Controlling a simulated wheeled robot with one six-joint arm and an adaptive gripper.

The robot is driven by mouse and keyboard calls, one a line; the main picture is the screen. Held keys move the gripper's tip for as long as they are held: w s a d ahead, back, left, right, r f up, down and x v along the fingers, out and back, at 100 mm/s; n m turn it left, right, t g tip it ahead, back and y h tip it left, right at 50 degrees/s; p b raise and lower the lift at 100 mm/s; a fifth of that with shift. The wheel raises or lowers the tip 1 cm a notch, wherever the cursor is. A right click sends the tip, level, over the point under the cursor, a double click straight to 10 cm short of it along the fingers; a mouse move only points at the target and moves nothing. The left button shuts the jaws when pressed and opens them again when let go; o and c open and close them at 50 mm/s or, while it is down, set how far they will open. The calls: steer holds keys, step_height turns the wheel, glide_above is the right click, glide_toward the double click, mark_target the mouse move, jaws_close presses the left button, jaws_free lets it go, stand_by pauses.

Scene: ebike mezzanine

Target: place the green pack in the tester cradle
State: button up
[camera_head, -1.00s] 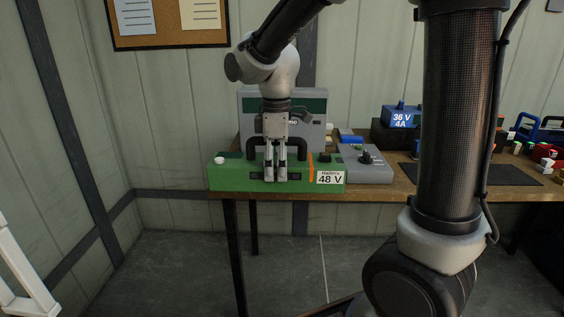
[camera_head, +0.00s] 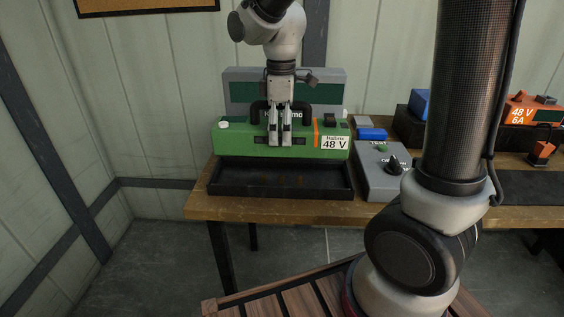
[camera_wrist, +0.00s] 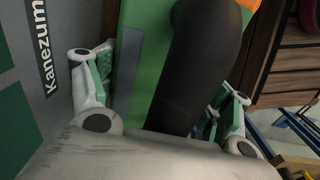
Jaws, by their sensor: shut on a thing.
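The green pack (camera_head: 232,143) carries a "48 V" label, an orange stripe and a black handle. My gripper (camera_head: 280,140) is shut on the pack's handle. In the wrist view, the black handle (camera_wrist: 195,70) lies between the two fingers of my gripper (camera_wrist: 165,95). The pack looks level and appears held above and behind the open black tray of the tester cradle (camera_head: 280,192), which stands at the table's left front. The tray's visible inside is empty apart from small brownish marks. The pack's underside is hidden.
A grey tester box (camera_head: 383,172) with a knob and a green button stands right of the tray. A grey and green panel (camera_head: 334,90) rises behind the pack. An orange "48 V 6A" unit (camera_head: 533,113) and a blue unit (camera_head: 420,103) stand farther right on the wooden table (camera_head: 290,211).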

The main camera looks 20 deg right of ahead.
steer(key=shift+w+f, duration=0.15)
steer(key=shift+f, duration=4.65)
steer(key=o, duration=2.1)
steer(key=shift+f, duration=0.15)
